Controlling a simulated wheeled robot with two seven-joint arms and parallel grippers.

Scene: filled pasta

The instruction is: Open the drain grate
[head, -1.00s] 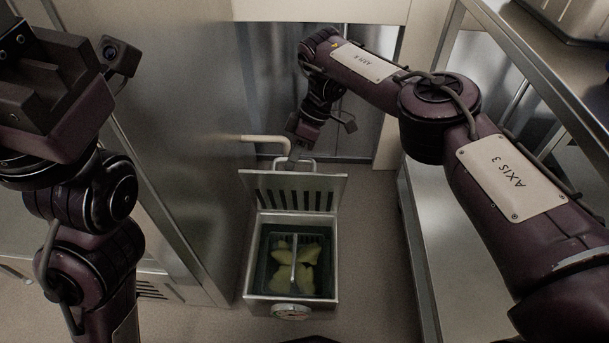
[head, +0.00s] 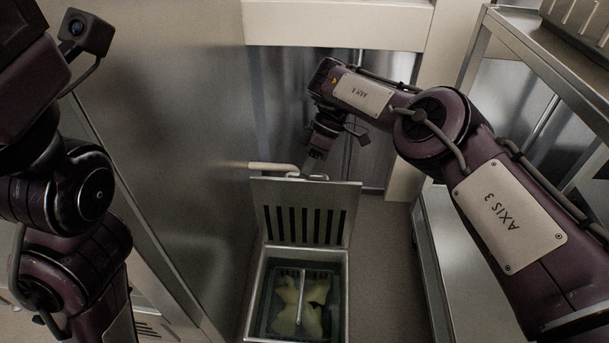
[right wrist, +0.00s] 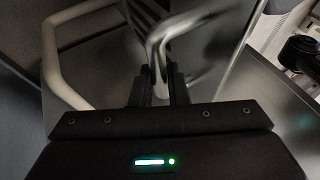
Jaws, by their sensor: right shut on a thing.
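The slotted drain grate (head: 305,188) stands raised at the far side of an open metal box (head: 253,290). Inside the box a dark basket (head: 336,278) with a central upright bar holds pale yellow pasta pieces (head: 300,305). My right gripper (head: 308,174) is at the grate's top edge. In the right wrist view its fingers (right wrist: 158,88) are shut on the grate's pale bar handle (right wrist: 170,32). My left arm shows at the left of the head view, but its fingers are out of frame.
A pale bent pipe (head: 272,166) comes out of the large metal cabinet (head: 170,130) on the left, close behind the grate; it also shows in the right wrist view (right wrist: 55,65). A metal shelf rack (head: 540,70) stands on the right. Bare floor (head: 385,260) lies between.

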